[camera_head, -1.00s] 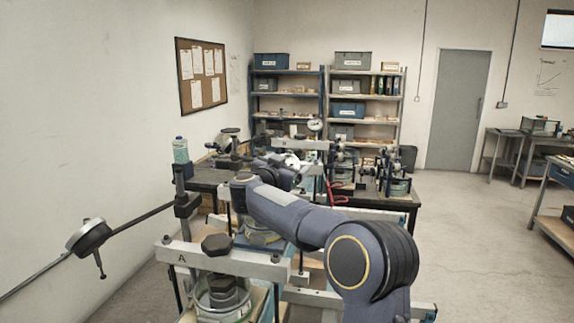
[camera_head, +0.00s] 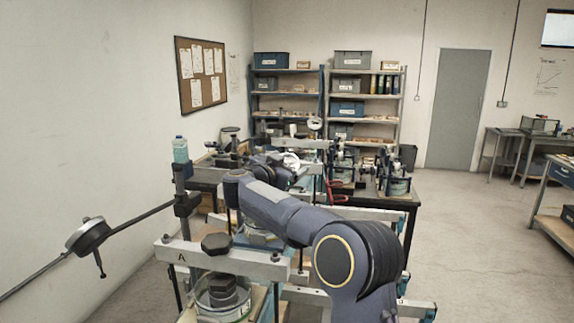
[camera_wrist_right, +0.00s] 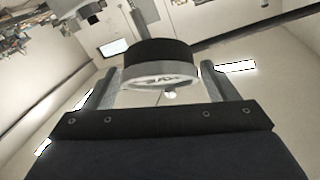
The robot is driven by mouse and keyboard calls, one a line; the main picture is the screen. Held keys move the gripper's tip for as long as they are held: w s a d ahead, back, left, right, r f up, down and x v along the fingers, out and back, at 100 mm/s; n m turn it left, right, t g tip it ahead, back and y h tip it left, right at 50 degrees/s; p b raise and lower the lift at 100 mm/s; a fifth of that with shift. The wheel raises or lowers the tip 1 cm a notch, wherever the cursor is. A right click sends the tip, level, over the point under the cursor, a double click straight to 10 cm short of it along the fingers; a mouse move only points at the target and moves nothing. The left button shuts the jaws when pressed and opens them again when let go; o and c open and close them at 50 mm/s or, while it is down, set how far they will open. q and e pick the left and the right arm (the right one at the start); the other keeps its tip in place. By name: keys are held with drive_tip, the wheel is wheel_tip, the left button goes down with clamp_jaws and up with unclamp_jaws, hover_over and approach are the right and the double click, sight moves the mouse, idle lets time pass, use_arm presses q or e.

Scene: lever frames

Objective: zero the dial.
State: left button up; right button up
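In the right wrist view a round dial (camera_wrist_right: 158,78), with a black band and a pale rim, lies between the two fingers of my right gripper (camera_wrist_right: 160,82). The fingers flank it closely, left and right; whether they touch it is unclear. Its face and pointer cannot be read. In the head view my right gripper (camera_head: 292,161) is small and partly hidden, among the frames beyond my forearm. Another gauge (camera_head: 88,235) with a downward stem hangs on a rod at the left. A round white dial (camera_head: 314,124) stands farther back. My left gripper does not show.
A near frame with a crossbar marked A (camera_head: 205,256) carries a black knob (camera_head: 216,243) and a weight. A dark bench (camera_head: 376,199) behind holds several stands. A bottle (camera_head: 180,149) stands at the left. The floor (camera_head: 470,240) at the right is clear.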

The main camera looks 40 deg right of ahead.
drive_tip(key=shift+o, duration=0.3)
drive_tip(key=shift+a, duration=0.1)
drive_tip(key=shift+s+a+f, duration=0.1)
drive_tip(key=shift+s+a, duration=0.05)
drive_tip(key=shift+a, duration=0.2)
drive_tip(key=b+v, duration=0.2)
drive_tip(key=v, duration=0.5)
drive_tip(key=shift+b, duration=0.3)
drive_tip(key=shift+d, duration=0.15)
